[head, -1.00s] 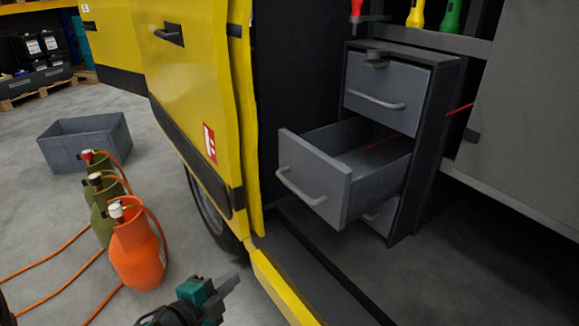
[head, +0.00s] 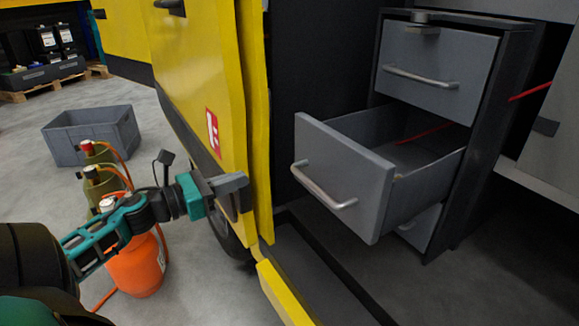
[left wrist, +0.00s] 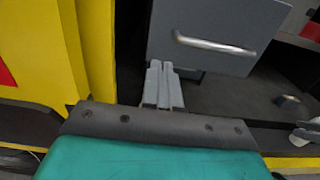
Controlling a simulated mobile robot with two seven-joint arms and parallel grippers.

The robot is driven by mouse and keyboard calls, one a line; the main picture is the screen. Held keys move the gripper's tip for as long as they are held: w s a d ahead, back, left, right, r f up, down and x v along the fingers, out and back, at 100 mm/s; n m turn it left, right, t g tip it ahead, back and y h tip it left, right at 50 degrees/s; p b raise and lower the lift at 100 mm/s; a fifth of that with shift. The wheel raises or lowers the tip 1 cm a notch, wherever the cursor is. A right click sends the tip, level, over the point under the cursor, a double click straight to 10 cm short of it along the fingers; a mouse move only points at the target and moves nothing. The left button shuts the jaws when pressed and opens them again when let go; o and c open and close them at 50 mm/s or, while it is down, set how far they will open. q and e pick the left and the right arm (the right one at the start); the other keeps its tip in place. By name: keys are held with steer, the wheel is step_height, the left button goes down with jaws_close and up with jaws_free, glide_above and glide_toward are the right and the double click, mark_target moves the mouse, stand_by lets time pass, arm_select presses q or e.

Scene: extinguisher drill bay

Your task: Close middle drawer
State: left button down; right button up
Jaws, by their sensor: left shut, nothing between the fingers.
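The middle drawer (head: 345,188) of a grey cabinet is pulled well out, with a pale bar handle (head: 322,187) across its front. The top drawer (head: 437,72) above it is shut. Part of a lower drawer front (head: 420,232) shows beneath. My left gripper (head: 238,183) is shut and empty, to the left of the middle drawer and apart from it, by the yellow door edge. In the left wrist view its closed fingers (left wrist: 164,85) point toward a grey drawer front (left wrist: 200,30) with a handle.
The yellow vehicle door (head: 215,90) stands just left of the drawer. Gas bottles, one of them orange (head: 137,265), stand behind my left arm. A grey crate (head: 92,133) sits on the floor at left. A dark sill (head: 320,270) runs below the drawer.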

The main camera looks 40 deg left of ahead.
mark_target(299, 159)
arm_select(q)
steer(key=b+x, duration=0.2)
steer(key=x, duration=1.1)
arm_select(e)
steer(key=shift+a+f, duration=0.35)
steer(key=shift+f, duration=0.2)
